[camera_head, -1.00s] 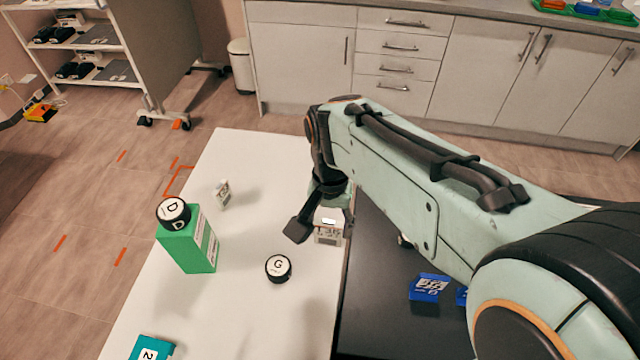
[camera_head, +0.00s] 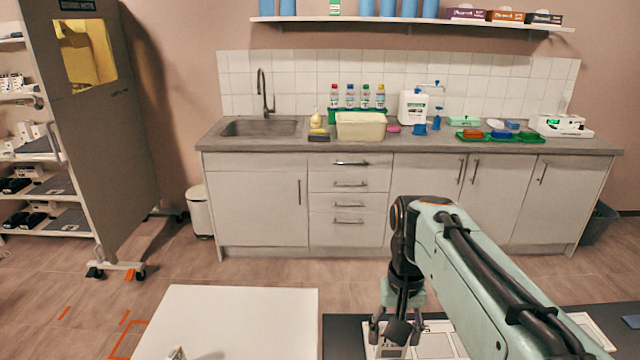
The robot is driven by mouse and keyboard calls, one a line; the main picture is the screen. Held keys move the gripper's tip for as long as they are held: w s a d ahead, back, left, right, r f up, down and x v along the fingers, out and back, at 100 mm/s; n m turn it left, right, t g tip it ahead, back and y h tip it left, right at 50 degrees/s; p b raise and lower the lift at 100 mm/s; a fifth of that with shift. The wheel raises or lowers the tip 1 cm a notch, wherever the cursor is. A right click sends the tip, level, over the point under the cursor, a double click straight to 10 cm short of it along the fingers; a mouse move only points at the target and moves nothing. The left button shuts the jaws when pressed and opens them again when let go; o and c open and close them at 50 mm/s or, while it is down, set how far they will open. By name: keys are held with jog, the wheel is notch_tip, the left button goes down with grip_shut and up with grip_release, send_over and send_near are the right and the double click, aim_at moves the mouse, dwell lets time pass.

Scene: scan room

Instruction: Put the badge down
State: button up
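My gripper (camera_head: 391,328) points down over the dark surface (camera_head: 345,330) right of the white table. A white badge (camera_head: 388,351) with dark marks shows between and below its fingers, and the gripper looks shut on it. The badge's lower part is cut off by the picture's bottom edge. A white tray-like thing with pale panels (camera_head: 438,343) lies right behind it. I cannot tell whether the badge touches it.
A counter with a sink (camera_head: 262,127) and cabinets stands behind. A bin (camera_head: 200,210) and a grey partition (camera_head: 95,140) are at left.

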aim_at(385, 354)
jog(key=shift+s+n, duration=0.15)
jog(key=shift+n, duration=0.55)
jog(key=f+n, duration=0.1)
jog(key=s+a+f+n, duration=0.1)
jog(key=shift+s+a+f+n, duration=0.1)
jog(key=shift+s+a+n, duration=0.05)
jog(key=shift+s+n, duration=0.15)
jog(key=s+a+f+n, duration=0.3)
jog(key=s+a+n, duration=1.2)
jog(key=s+a, duration=0.45)
jog(key=w+a+f, duration=0.1)
jog(key=a+f, duration=0.2)
jog(key=w+a+f, duration=0.2)
jog(key=a+f, duration=0.1)
jog(key=w+a+f, duration=0.2)
jog(key=a+f, duration=0.1)
jog(key=shift+a, duration=0.4)
jog(key=shift+w+a+f, duration=0.1)
jog(key=shift+a+f, duration=0.05)
jog(key=shift+f, duration=0.75)
jog(key=shift+w+a+f, duration=0.1)
jog(key=shift+f, duration=0.8)
